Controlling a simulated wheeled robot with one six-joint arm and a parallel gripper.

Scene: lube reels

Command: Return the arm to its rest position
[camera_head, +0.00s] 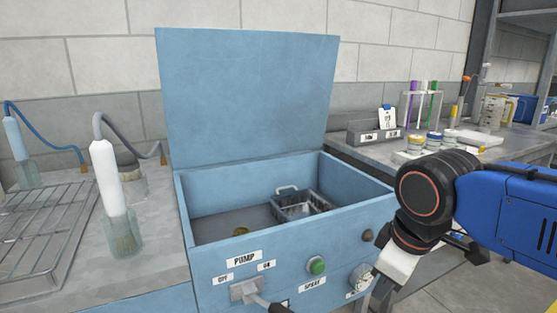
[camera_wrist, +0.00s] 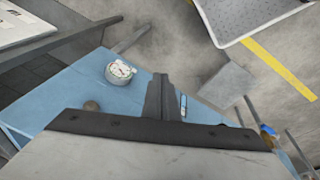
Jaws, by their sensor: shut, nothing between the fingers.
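My arm (camera_head: 510,205), blue with black joints, reaches in from the right in the head view. Its wrist hangs in front of the right front corner of the blue washer box (camera_head: 220,262). My gripper (camera_wrist: 161,82) shows in the wrist view with its dark fingers together and nothing between them. It is beside the round gauge (camera_wrist: 120,72) on the box's blue front panel; I cannot tell the exact gap. The gauge also shows in the head view (camera_head: 361,279), next to my wrist.
The box lid (camera_head: 248,95) stands open, with a wire basket (camera_head: 300,206) inside. The pump lever (camera_head: 253,293) and green button (camera_head: 316,266) are on its front. A cluttered bench (camera_head: 480,150) is behind my arm.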

